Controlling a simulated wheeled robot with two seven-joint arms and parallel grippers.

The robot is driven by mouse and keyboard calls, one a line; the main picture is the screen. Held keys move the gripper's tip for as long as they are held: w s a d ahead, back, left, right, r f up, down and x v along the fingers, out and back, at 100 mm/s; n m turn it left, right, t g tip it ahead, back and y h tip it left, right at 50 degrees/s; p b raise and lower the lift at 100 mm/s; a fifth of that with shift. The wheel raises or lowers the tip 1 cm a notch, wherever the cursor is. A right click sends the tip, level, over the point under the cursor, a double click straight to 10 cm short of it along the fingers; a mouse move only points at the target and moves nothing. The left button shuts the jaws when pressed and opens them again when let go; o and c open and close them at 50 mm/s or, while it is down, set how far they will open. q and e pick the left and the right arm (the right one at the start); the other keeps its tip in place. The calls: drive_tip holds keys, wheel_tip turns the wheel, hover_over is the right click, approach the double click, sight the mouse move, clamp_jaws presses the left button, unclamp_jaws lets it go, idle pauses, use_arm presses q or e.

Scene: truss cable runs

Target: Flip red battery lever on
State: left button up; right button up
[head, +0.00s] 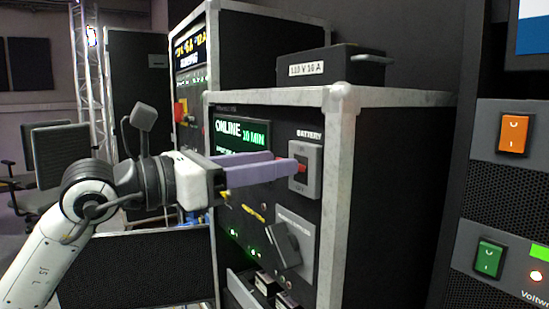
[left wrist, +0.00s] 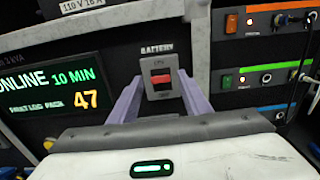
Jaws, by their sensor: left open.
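The red battery lever (head: 301,169) sits in a grey switch plate (head: 313,182) under the word BATTERY on the front of a black rack case. In the left wrist view the lever (left wrist: 161,78) shows as a red bar across the middle of its plate, between the ON and OFF marks. My left gripper (head: 285,170) is open, with its purple fingers pointing at the plate. In the left wrist view its fingers (left wrist: 160,98) stand on either side of the plate, with the lever between them. Whether they touch the panel is unclear. My right gripper is not in view.
A green display (head: 243,135) reading ONLINE 10 MIN is left of the plate. A large dark rotary handle (head: 282,243) sits below it. A box marked 110 V 16 A (head: 330,66) stands on the case. Orange (head: 513,134) and green (head: 489,258) switches are on the right rack.

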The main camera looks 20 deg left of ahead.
use_arm(q)
drive_tip(key=shift+x, duration=0.8)
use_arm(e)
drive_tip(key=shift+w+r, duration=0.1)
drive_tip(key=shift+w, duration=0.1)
use_arm(q)
drive_tip(key=c, duration=1)
drive_tip(key=r+p, duration=0.1)
drive_tip(key=p, duration=0.2)
drive_tip(key=shift+r+g+y, duration=0.15)
drive_tip(key=shift+g+y, duration=0.15)
drive_tip(key=shift+g, duration=0.1)
drive_tip(key=shift+c, duration=0.2)
drive_tip(key=shift+d+r+g+p, duration=0.1)
drive_tip(key=shift+g+p, duration=0.2)
drive_tip(key=shift+p, duration=0.65)
drive_tip(key=shift+w+y, duration=0.1)
drive_tip(key=shift+y, duration=0.2)
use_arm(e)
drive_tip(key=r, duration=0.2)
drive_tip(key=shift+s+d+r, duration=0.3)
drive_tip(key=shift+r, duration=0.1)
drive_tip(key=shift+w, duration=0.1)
use_arm(q)
drive_tip(key=shift+f, duration=0.25)
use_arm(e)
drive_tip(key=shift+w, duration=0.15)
